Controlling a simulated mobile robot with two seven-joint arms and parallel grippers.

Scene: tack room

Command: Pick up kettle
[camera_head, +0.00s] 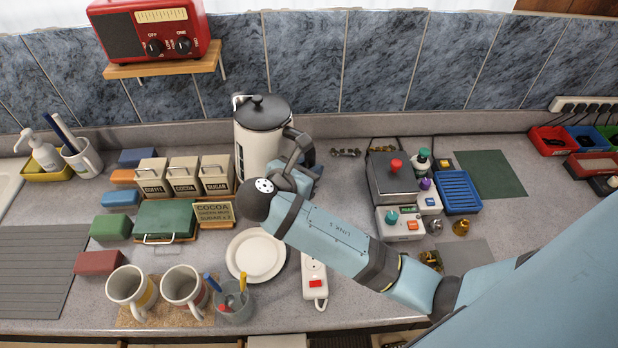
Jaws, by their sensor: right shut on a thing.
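The kettle (259,143) is a tall white vessel with a black lid and a black handle on its right side. It stands upright at the back of the counter, right of the canisters; my wrist hides part of its lower right side. My right arm comes in from the lower right, and my right gripper (298,150) is shut on the kettle's handle. My wrist partly covers the fingers. I cannot tell whether the kettle's base touches the counter. My left gripper is not in view.
Coffee, cocoa and sugar canisters (184,177) stand close left of the kettle. A red radio (150,30) sits on a shelf above. A white plate (256,255), two mugs (131,289) and a power strip (314,279) lie in front. Lab-like devices (391,178) stand right.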

